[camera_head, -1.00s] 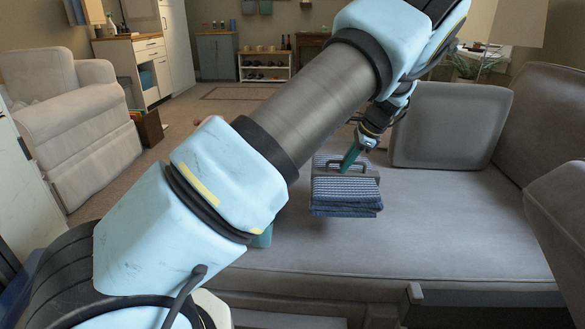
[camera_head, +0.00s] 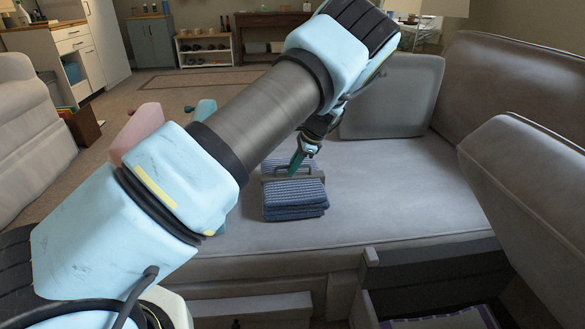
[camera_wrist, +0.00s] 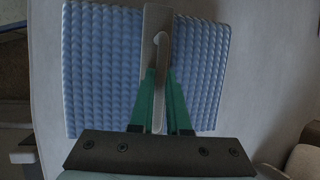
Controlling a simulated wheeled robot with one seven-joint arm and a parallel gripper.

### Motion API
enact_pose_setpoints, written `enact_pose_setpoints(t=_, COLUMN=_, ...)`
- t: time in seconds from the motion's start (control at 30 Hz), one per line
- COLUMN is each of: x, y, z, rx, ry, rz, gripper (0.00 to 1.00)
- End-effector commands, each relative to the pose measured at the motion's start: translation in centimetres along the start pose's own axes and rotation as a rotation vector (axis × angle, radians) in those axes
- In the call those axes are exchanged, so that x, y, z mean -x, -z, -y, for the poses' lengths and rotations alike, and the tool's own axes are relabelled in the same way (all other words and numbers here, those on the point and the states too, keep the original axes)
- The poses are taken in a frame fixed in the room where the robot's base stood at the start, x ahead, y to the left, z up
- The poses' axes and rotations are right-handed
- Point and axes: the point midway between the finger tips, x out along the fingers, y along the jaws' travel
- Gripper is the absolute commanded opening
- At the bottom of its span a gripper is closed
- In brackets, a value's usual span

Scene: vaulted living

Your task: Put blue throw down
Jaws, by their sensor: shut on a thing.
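The blue throw (camera_head: 295,198) is a folded, ribbed blue stack with a grey band and handle (camera_head: 299,171) across its top. It is over the grey sofa seat (camera_head: 385,205), left of the grey back cushion. Its underside is at or very near the seat; I cannot tell whether it touches. My gripper (camera_head: 294,166) comes down from above, its green fingers shut on the handle. In the wrist view the throw (camera_wrist: 95,65) spreads out on both sides of the band, and my gripper (camera_wrist: 161,80) pinches the handle at the middle.
A grey cushion (camera_head: 395,98) leans at the back of the seat. A raised grey sofa section (camera_head: 535,185) stands at right, with an open compartment (camera_head: 435,285) at the front right. Clear seat lies right of the throw. A pale armchair (camera_head: 30,135) is at far left.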

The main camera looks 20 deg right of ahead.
Motion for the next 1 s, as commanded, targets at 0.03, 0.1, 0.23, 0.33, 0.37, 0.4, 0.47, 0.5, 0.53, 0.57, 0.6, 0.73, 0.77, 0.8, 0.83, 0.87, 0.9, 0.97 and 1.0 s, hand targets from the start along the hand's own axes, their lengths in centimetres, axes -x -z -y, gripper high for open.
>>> enact_pose_setpoints(t=0.03, x=0.1, y=0.0, z=0.1, rx=0.0, ry=0.001, rz=0.0, gripper=0.0)
enact_pose_setpoints(t=0.1, x=0.1, y=0.0, z=0.1, rx=0.0, ry=0.001, rz=0.0, gripper=0.0)
enact_pose_setpoints(t=0.23, x=-0.1, y=0.0, z=0.0, rx=0.0, ry=0.0, rz=0.001, gripper=0.21)
enact_pose_setpoints(t=0.33, x=-0.1, y=0.0, z=-0.1, rx=0.0, ry=-0.001, rz=0.001, gripper=0.33)
enact_pose_setpoints(t=0.37, x=-0.1, y=0.0, z=-0.1, rx=0.0, ry=-0.001, rz=0.001, gripper=0.36)
enact_pose_setpoints(t=0.4, x=-0.1, y=0.0, z=-0.1, rx=0.0, ry=-0.001, rz=0.001, gripper=0.41)
enact_pose_setpoints(t=0.47, x=-0.1, y=0.0, z=-0.1, rx=0.0, ry=-0.001, rz=0.001, gripper=0.45)
enact_pose_setpoints(t=0.5, x=-0.1, y=0.0, z=-0.1, rx=0.0, ry=-0.001, rz=0.001, gripper=0.45)
enact_pose_setpoints(t=0.53, x=-0.1, y=0.0, z=-0.1, rx=0.0, ry=-0.001, rz=0.001, gripper=0.45)
enact_pose_setpoints(t=0.57, x=-0.1, y=0.0, z=-0.1, rx=0.0, ry=-0.001, rz=0.001, gripper=0.45)
enact_pose_setpoints(t=0.6, x=-0.1, y=0.0, z=-0.1, rx=0.0, ry=-0.001, rz=0.001, gripper=0.45)
enact_pose_setpoints(t=0.73, x=0.1, y=0.0, z=0.0, rx=0.0, ry=0.0, rz=0.0, gripper=0.45)
enact_pose_setpoints(t=0.77, x=0.3, y=0.0, z=0.0, rx=0.0, ry=0.0, rz=0.0, gripper=0.45)
enact_pose_setpoints(t=0.8, x=0.7, y=0.0, z=0.0, rx=0.0, ry=0.0, rz=-0.001, gripper=0.45)
enact_pose_setpoints(t=0.83, x=1.1, y=0.0, z=0.0, rx=0.0, ry=0.001, rz=-0.001, gripper=0.45)
enact_pose_setpoints(t=0.87, x=1.5, y=0.0, z=0.0, rx=-0.001, ry=0.0, rz=-0.001, gripper=0.45)
enact_pose_setpoints(t=0.9, x=2.2, y=0.0, z=0.0, rx=-0.001, ry=0.0, rz=-0.002, gripper=0.45)
enact_pose_setpoints(t=0.97, x=3.4, y=0.0, z=0.1, rx=-0.001, ry=0.002, rz=-0.003, gripper=0.45)
enact_pose_setpoints(t=1.0, x=4.3, y=0.0, z=0.1, rx=-0.001, ry=0.002, rz=-0.002, gripper=0.45)
